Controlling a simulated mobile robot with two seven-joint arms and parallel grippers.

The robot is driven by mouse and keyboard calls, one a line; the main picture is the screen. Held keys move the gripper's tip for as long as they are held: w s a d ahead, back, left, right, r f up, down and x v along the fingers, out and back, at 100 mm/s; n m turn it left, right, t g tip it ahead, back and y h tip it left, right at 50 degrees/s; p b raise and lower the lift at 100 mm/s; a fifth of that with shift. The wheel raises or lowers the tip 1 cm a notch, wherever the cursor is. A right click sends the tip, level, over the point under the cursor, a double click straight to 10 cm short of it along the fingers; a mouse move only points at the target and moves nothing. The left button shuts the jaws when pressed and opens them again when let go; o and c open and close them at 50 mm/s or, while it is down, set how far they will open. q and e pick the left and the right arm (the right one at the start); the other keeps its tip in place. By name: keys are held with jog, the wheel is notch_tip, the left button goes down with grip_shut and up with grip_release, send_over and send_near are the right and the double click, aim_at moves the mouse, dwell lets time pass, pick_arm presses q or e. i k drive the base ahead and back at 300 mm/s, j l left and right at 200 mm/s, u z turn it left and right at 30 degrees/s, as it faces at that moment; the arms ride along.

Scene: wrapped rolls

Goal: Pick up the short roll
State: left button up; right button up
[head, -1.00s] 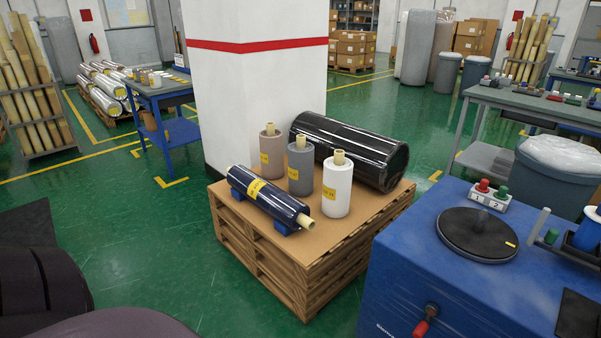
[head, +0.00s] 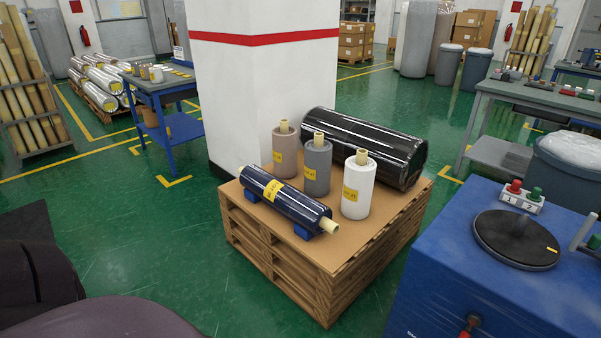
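A dark blue wrapped roll (head: 283,203) with a yellow label and a pale core end lies on blue cradles at the front left of the pallet (head: 288,270). Three shorter rolls stand upright behind and right of it: a brownish-pink one (head: 285,157), a grey one (head: 317,172) and a white one (head: 358,194). Each has a yellow label and a core sticking up. A long, thick black roll (head: 378,147) lies behind them. I cannot tell for sure which roll is called the short roll. Neither gripper is in view.
A white pillar (head: 262,95) with a red band stands right behind the pallet. A blue machine (head: 440,275) with a black turntable (head: 517,240) is close on the right. A blue table (head: 160,85) stands back left. Green floor (head: 140,240) left of the pallet is clear.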

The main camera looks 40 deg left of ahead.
aim_at(359, 169)
jog(key=k+j, duration=0.1)
jog(key=j, duration=0.6)
jog(key=k+j, duration=0.1)
jog(key=j, duration=0.55)
jog(key=k+j, duration=0.1)
jog(key=j, duration=1.3)
jog(key=k+j, duration=0.15)
jog(key=j, duration=0.55)
jog(key=k+j, duration=0.1)
jog(key=j, duration=0.55)
jog(key=k+j, duration=0.1)
jog(key=j, duration=0.6)
